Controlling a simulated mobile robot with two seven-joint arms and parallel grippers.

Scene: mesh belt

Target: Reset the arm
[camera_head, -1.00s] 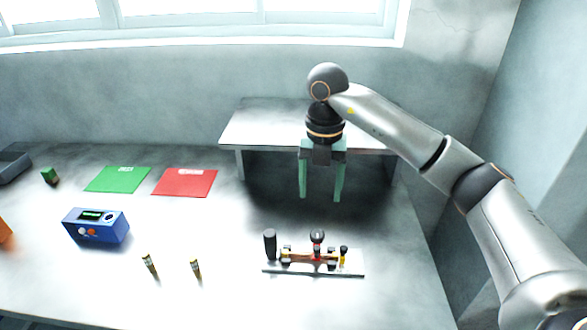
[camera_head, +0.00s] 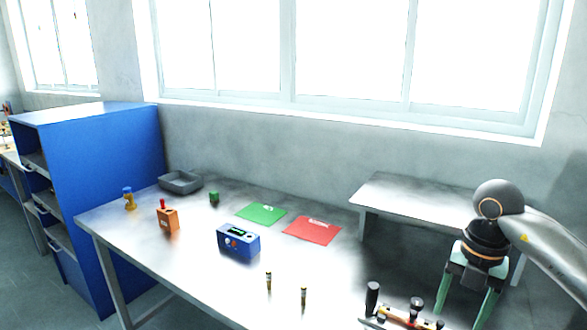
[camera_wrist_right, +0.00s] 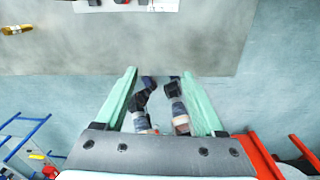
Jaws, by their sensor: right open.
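My right arm comes in from the right in the head view. Its gripper (camera_head: 460,316) points down with its two green fingers apart and nothing between them, in front of the raised shelf (camera_head: 400,198). In the right wrist view the open fingers (camera_wrist_right: 159,74) reach toward the grey table edge (camera_wrist_right: 215,55). My left gripper is not in view.
A fixture with a black cylinder (camera_head: 372,298) stands left of my right gripper. Two small batteries (camera_head: 268,281) (camera_head: 304,297), a blue device (camera_head: 238,241), a red mat (camera_head: 312,231) and a green mat (camera_head: 261,214) lie further left. A blue cabinet (camera_head: 110,190) stands at the table's left end.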

